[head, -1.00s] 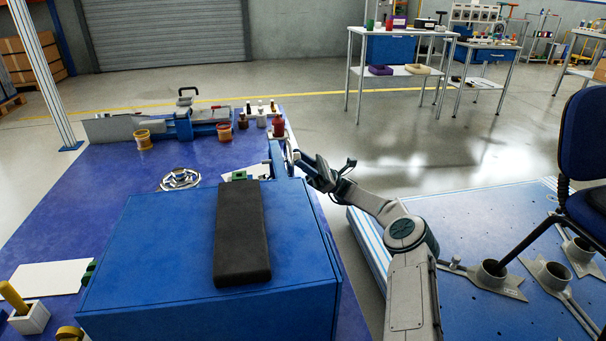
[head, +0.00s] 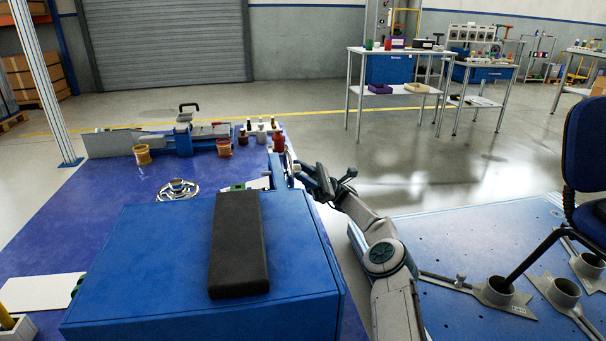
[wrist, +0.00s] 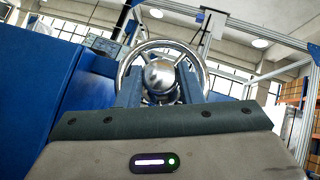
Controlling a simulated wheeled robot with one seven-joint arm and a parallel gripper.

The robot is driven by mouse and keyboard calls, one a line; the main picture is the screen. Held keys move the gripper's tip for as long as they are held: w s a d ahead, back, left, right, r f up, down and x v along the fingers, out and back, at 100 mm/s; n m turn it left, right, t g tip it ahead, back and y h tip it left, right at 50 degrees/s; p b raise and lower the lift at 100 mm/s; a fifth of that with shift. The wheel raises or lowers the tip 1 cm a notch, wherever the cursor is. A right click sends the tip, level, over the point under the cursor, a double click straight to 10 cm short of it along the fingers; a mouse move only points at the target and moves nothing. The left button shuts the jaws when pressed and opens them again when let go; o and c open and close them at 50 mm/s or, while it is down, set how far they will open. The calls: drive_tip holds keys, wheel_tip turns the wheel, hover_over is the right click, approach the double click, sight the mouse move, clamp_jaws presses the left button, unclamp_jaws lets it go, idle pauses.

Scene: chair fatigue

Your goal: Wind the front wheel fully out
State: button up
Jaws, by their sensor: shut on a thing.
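The front wheel is a chrome handwheel with a round rim (wrist: 162,45), spokes and a shiny ball-like hub (wrist: 160,75), facing me in the wrist view. My gripper (wrist: 160,90) is shut on the wheel, with its two dark fingers on the left and right of the hub. The exact contact is hidden behind the fingers. In the head view, my gripper (head: 302,168) is at the right side of the bench, beyond the blue box. The wheel is mostly hidden there. A second silver spoked wheel (head: 178,191) is at the bench behind the box.
The large blue box (head: 150,260) with a black pad (head: 239,245) fills the near bench. A red bottle (head: 279,142) and small containers stand beyond my gripper. A blue platform (head: 450,250) with grey sockets and a blue chair (head: 588,165) is at right.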

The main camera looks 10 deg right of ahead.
drive_tip(key=o, duration=1)
drive_tip(key=shift+c, duration=0.2)
drive_tip(key=s+d+r+p, duration=0.6)
drive_tip(key=d+r+p, duration=0.1)
drive_tip(key=d+r, duration=0.3)
drive_tip(key=shift+r, duration=0.45)
